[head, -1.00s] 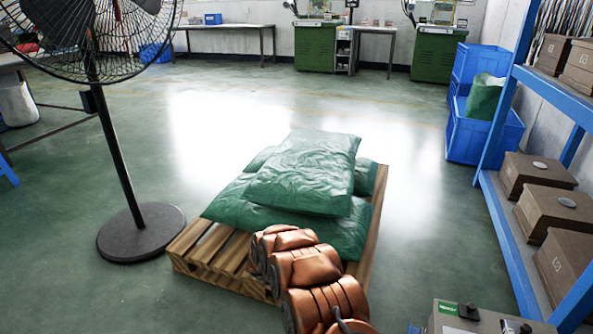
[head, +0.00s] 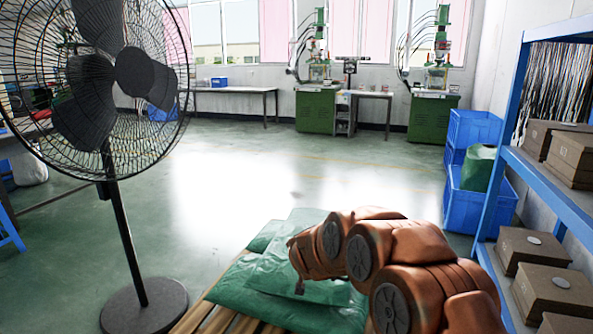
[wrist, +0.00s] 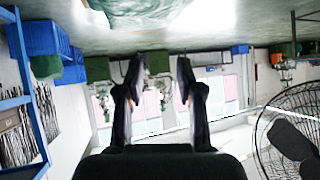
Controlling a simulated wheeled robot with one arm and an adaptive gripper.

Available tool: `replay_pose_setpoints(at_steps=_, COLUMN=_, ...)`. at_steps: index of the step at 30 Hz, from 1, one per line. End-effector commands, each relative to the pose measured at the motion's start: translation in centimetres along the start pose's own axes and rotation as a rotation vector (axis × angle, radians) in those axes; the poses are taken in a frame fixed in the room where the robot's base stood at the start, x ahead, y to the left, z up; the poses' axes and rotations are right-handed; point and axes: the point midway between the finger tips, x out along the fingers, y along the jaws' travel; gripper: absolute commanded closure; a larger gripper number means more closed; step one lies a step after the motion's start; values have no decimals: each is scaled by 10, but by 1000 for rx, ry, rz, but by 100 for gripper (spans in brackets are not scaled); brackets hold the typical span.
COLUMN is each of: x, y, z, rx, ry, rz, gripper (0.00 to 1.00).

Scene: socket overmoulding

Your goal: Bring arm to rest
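My orange-brown arm (head: 400,265) is folded in the lower right of the head view, in front of the green sacks. My gripper (wrist: 158,68) shows in the wrist view as two dark fingers standing well apart. It is open, with nothing between the fingers. The wrist picture is upside down, with the floor at the top. In the head view I cannot make out the gripper's fingers.
Green sacks (head: 240,290) lie on a wooden pallet (head: 205,318), partly behind my arm. A black fan (head: 140,300) stands left. A blue shelf (head: 505,160) with boxes and blue crates (head: 470,205) are right. Open floor lies beyond.

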Motion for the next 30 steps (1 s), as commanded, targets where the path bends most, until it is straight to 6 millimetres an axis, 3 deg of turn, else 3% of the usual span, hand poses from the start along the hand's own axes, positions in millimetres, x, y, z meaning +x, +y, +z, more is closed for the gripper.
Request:
replay_pose_setpoints(at_steps=1, x=-25, y=-7, z=-23, rx=2, ry=1, rz=-48, gripper=63)
replay_pose_setpoints(at_steps=3, x=-50, y=-19, z=-36, rx=2, ry=-12, rz=-115, gripper=63)
replay_pose_setpoints(at_steps=12, x=-165, y=-46, z=-62, rx=-33, ry=-133, rz=-338, gripper=63)
replay_pose_setpoints(at_steps=20, x=-269, y=-40, z=-51, rx=-82, ry=-317, rz=-432, gripper=63)
replay_pose_setpoints(at_steps=26, x=-350, y=-14, z=-29, rx=-117, ry=-491, rz=-426, gripper=63)
replay_pose_setpoints(at_steps=30, x=-406, y=14, z=-8, rx=-132, ry=-627, rz=-381, gripper=63)
